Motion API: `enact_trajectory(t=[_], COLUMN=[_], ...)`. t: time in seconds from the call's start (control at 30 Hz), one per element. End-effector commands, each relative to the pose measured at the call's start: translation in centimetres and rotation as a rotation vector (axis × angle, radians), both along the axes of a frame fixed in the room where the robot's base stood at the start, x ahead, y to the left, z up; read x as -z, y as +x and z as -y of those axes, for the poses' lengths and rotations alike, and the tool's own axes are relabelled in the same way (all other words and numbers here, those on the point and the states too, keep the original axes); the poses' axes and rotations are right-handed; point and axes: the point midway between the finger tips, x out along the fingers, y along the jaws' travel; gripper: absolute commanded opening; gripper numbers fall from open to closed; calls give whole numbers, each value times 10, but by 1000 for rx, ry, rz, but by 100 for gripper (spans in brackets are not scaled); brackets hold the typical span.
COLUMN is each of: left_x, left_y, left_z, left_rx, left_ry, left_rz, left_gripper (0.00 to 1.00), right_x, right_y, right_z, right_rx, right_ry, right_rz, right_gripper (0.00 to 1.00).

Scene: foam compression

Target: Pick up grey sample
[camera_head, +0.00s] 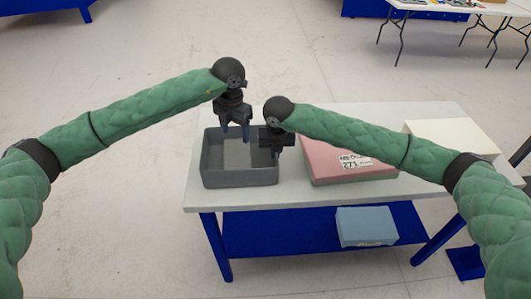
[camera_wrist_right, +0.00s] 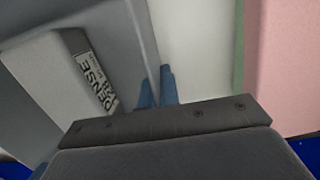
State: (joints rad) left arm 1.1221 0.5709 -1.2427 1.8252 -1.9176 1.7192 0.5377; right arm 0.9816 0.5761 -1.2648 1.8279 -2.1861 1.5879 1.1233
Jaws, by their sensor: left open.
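The grey sample (camera_head: 237,157) lies inside the grey bin (camera_head: 240,178) at the left of the table. In the right wrist view the sample (camera_wrist_right: 50,85) is a grey block with a printed label, inside the bin wall (camera_wrist_right: 132,40). My left gripper (camera_head: 235,133) is open and empty above the bin, fingers pointing down. My right gripper (camera_head: 275,152) is at the bin's right side. The arms partly hide the bin's far rim.
A labelled pink block (camera_head: 345,165) lies on the white table (camera_head: 300,195) right of the bin. A cream block (camera_head: 455,138) is at the table's right. A light blue block (camera_head: 366,226) is on the blue lower shelf (camera_head: 285,237). The floor around is largely clear.

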Motion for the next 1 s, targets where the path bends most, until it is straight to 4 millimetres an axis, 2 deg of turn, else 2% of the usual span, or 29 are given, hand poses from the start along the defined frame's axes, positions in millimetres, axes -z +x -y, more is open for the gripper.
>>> enact_trajectory(t=[0.03,0.13,0.4,0.6,0.83,1.0], left_x=[-8,-11,-18,-18,-13,7], left_y=[3,3,4,3,3,2], left_z=[1,0,-3,-5,-5,-5], left_rx=[-18,-102,-441,-624,-693,-694], left_ry=[-9,-10,-1,7,8,10], left_rz=[6,3,-3,-7,-8,-9], left_gripper=[74,93,93,93,93,93], right_x=[0,0,0,0,0,0], right_y=[0,0,0,0,0,0], right_z=[0,0,0,0,0,0], right_rx=[0,0,0,0,0,0], right_ry=[0,0,0,0,0,0], right_rz=[0,0,0,0,0,0], right_gripper=[0,0,0,0,0,0])
